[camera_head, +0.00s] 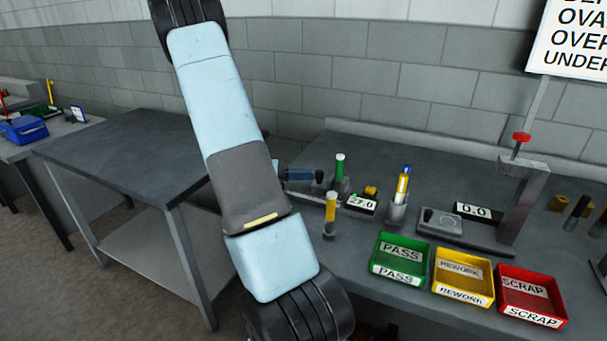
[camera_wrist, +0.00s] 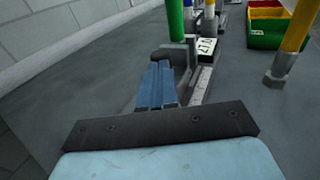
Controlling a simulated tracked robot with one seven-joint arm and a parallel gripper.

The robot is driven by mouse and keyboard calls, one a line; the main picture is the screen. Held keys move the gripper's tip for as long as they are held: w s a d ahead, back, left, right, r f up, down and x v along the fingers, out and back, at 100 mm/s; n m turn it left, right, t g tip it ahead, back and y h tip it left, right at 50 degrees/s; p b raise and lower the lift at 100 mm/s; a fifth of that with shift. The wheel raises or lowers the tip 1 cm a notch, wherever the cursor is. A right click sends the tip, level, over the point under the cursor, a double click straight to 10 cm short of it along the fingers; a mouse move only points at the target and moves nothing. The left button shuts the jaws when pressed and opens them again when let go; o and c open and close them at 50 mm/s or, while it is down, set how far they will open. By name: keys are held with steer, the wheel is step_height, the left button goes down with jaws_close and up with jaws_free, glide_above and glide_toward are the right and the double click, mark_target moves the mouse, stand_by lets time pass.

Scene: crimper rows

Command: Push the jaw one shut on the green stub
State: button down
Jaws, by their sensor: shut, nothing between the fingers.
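The green stub (camera_head: 340,167) stands upright in a small grey fixture in the head view. It also shows at the top of the wrist view (camera_wrist: 175,18), with its upper end cut off. A grey jaw block (camera_wrist: 189,45) stands close beside its foot, on a metal rail (camera_wrist: 203,84). I cannot tell whether the jaw touches the stub. My gripper (camera_wrist: 158,72) is shut and empty, its blue fingers pointing toward the fixture. A dark block (camera_wrist: 163,54) lies just ahead of the fingertips; contact is unclear. My gripper also shows in the head view (camera_head: 303,174), left of the stub.
A yellow post (camera_head: 330,212) stands in front. Green PASS (camera_head: 399,274), yellow REWORK (camera_head: 463,293) and red SCRAP (camera_head: 532,310) trays line the front. A gauge stand (camera_head: 522,205) is at right.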

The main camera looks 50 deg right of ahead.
steer(key=shift+s+d, duration=0.25)
steer(key=shift+s, duration=0.15)
steer(key=v, duration=1.4)
steer(key=shift+w+a+f, duration=0.1)
steer(key=shift+w+f, duration=0.05)
steer(key=shift+w, duration=0.1)
stand_by(0.4)
